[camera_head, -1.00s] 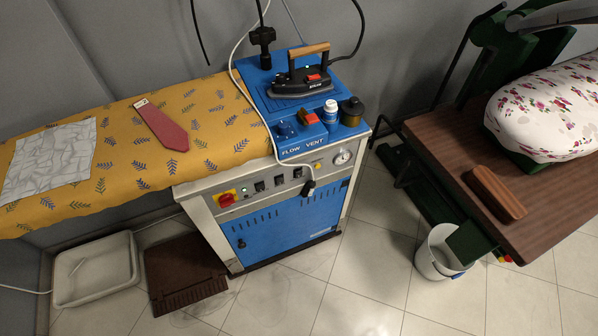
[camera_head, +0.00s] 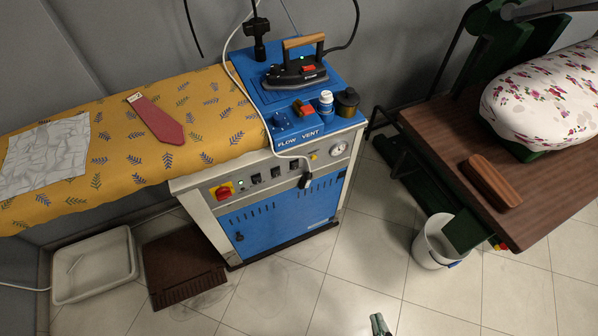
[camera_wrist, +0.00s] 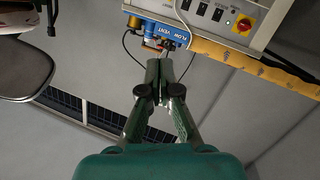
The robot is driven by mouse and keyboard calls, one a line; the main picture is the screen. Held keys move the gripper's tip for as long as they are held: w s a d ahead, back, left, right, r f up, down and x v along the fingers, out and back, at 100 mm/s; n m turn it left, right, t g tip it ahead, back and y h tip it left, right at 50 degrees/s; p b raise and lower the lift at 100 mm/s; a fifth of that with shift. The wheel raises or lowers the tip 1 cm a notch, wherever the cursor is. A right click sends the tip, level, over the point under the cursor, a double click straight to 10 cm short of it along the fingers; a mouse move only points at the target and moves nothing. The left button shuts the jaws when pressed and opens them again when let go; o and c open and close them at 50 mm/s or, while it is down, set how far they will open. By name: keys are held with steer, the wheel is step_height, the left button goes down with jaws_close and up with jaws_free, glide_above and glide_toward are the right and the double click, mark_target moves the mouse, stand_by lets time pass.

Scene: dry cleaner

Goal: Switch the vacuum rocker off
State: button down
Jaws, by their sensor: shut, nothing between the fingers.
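The blue and white ironing unit (camera_head: 283,218) stands in the middle of the head view. Its slanted front panel carries several black rocker switches (camera_head: 275,172); labels are too small to read, so I cannot tell which one is the vacuum rocker or its position. The rockers (camera_wrist: 202,9) also show, upside down, at the top of the wrist view. My gripper (camera_wrist: 163,60) is shut and empty, its fingertips overlapping the unit's picture edge but apart from the panel. In the head view my gripper (camera_head: 378,318) shows only at the bottom edge, over the floor, well in front of the unit.
A red knob on a yellow plate (camera_head: 223,191) sits left of the rockers. A hanging cable with a black end (camera_head: 305,180) crosses the panel's right part. An iron (camera_head: 296,70) rests on top. A bucket (camera_head: 437,243) and a wooden table (camera_head: 440,130) stand right.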

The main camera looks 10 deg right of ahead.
mark_target(296, 166)
steer(key=w+a+f+n+y, duration=0.1)
steer(key=w+n, duration=0.4)
steer(key=w, duration=0.6)
steer(key=w+a+f+n+t+y, duration=0.1)
steer(key=w+a+f+n+y, duration=0.1)
steer(key=w+f+n, duration=0.4)
steer(key=w+a+f+n+t+y, duration=0.1)
steer(key=w+n, duration=0.5)
steer(key=w, duration=0.9)
step_height(296, 166, down, 3)
steer(key=a+y, duration=0.1)
steer(key=a, duration=0.2)
steer(key=shift+w, duration=0.3)
steer(key=shift+r, duration=0.1)
steer(key=x, duration=1.4)
steer(key=shift+r, duration=0.35)
